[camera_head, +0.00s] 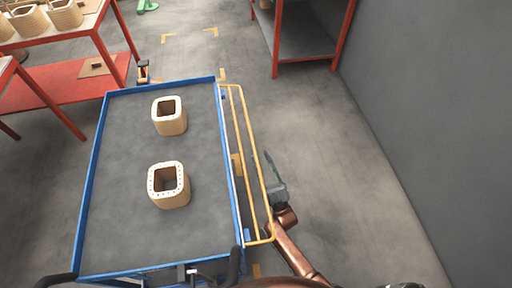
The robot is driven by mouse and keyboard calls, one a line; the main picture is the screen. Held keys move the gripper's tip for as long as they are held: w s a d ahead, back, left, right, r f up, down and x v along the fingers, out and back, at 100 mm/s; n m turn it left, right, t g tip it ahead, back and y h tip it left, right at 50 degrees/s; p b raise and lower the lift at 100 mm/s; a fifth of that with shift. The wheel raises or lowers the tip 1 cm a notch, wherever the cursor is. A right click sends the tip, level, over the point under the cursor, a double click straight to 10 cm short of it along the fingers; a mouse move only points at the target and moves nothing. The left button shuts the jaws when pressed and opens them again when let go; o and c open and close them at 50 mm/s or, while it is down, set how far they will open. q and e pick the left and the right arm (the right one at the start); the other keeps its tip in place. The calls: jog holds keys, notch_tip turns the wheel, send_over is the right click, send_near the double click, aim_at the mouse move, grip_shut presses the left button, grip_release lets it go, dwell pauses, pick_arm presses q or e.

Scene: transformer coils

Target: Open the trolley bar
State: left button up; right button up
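The trolley (140,130) has a grey top with a blue rim and fills the middle left of the head view. The trolley bar (254,150) is a long, narrow yellow frame along the trolley's right side. My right gripper (271,172) is dark grey, on a copper-coloured arm coming from the bottom right. It is just outside the bar's outer rail, near the bar's near end. Whether it touches the rail, and whether its fingers are open, is too small to tell. My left gripper does not show.
Two beige coils (171,124) stand apart on the trolley top. A red-framed table (60,44) with more coils is at the upper left, and a red-framed shelf (305,42) is at the top. A grey wall (430,110) rises at right, with clear floor before it.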

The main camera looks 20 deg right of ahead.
jog(key=v, duration=0.4)
jog(key=shift+c, duration=0.6)
